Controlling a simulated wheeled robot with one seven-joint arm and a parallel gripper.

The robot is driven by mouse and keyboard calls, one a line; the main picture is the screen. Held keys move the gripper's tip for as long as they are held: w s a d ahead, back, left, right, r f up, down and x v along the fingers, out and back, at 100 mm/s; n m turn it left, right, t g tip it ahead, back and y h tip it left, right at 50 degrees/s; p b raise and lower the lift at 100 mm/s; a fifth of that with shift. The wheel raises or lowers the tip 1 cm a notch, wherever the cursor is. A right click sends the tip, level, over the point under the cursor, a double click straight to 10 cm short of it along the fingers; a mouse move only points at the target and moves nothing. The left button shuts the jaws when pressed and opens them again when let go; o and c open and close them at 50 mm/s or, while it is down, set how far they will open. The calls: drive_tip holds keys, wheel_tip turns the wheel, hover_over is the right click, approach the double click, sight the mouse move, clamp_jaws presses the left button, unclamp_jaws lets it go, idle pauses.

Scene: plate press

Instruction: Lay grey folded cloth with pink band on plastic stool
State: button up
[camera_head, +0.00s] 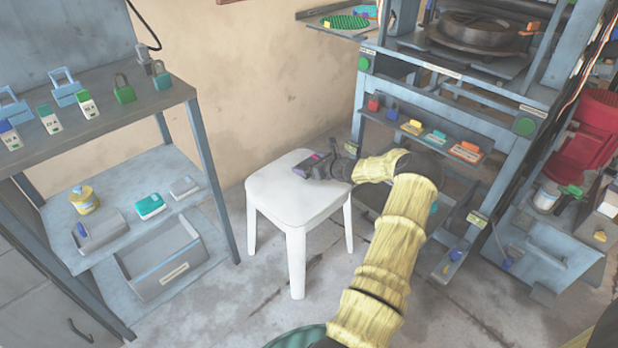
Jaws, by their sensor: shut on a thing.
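The white plastic stool (275,192) stands on the floor in the middle of the view. My gripper (318,164) is over the right back part of its seat, at the end of my arm in its yellow sleeve. It is shut on the grey folded cloth (305,166), of which only a small dark grey part with a pink-purple patch shows. The cloth is at or just above the seat; I cannot tell whether it touches. My gripper hides part of it.
A grey shelf (145,102) with padlocks and tags stands at the left, a grey bin (172,280) on its lower level. A blue-grey press (455,95) with a ledge of small coloured items stands behind at the right. Bare floor lies around the stool.

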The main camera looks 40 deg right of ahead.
drive_tip(key=shift+f+b, duration=0.95)
drive_tip(key=shift+f, duration=1.5)
drive_tip(key=shift+f, duration=0.1)
drive_tip(key=o, duration=0.6)
drive_tip(key=p+v, duration=0.3)
drive_tip(key=v, duration=0.8)
drive_tip(key=shift+w+p, duration=0.1)
drive_tip(key=shift+p, duration=0.2)
drive_tip(key=shift+s+d+r, duration=0.1)
drive_tip(key=shift+s+r, duration=0.1)
drive_tip(key=shift+s, duration=0.35)
